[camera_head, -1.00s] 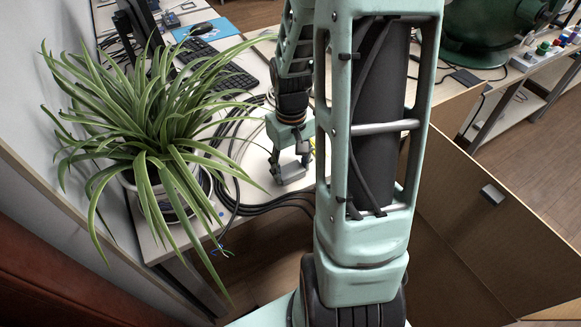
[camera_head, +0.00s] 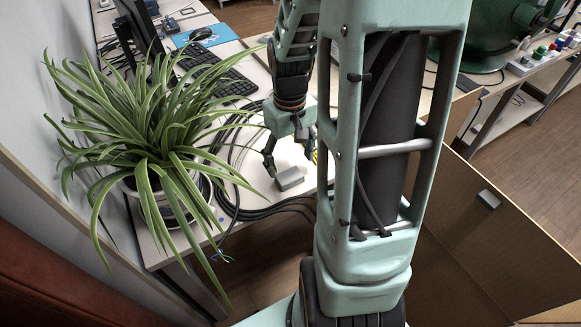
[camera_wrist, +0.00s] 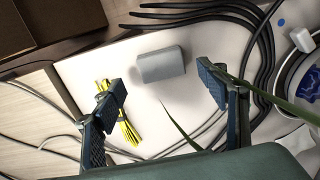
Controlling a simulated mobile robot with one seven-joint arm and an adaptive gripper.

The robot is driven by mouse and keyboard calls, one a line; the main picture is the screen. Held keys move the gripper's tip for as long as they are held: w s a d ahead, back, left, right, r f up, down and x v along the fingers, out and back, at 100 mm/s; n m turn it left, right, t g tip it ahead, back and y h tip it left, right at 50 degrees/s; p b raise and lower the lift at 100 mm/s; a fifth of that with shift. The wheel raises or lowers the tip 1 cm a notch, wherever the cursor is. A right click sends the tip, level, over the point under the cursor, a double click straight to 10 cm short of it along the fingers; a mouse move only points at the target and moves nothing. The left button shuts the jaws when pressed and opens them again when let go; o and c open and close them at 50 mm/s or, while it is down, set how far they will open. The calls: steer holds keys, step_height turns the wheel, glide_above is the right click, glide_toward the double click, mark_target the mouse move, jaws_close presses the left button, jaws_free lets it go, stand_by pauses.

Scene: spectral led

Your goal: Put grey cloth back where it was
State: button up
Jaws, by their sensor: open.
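The grey cloth (camera_head: 289,179) looks like a small folded grey block. It lies on the white table, near the front edge, to the right of the potted plant. In the wrist view the grey cloth (camera_wrist: 161,66) lies beyond and between my spread fingertips, touching neither. My gripper (camera_head: 290,164) is open and empty just above and behind the cloth. Both fingers of my gripper (camera_wrist: 161,84) show wide apart in the wrist view.
A yellow cable bundle (camera_wrist: 124,128) lies by the left finger in the wrist view. Black cables (camera_head: 250,211) run along the table edge. The leafy plant (camera_head: 155,140) stands close on the left. A keyboard (camera_head: 215,72) lies behind.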

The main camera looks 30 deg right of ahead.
mark_target(291, 176)
step_height(291, 176, up, 7)
steer(key=shift+p, duration=0.45)
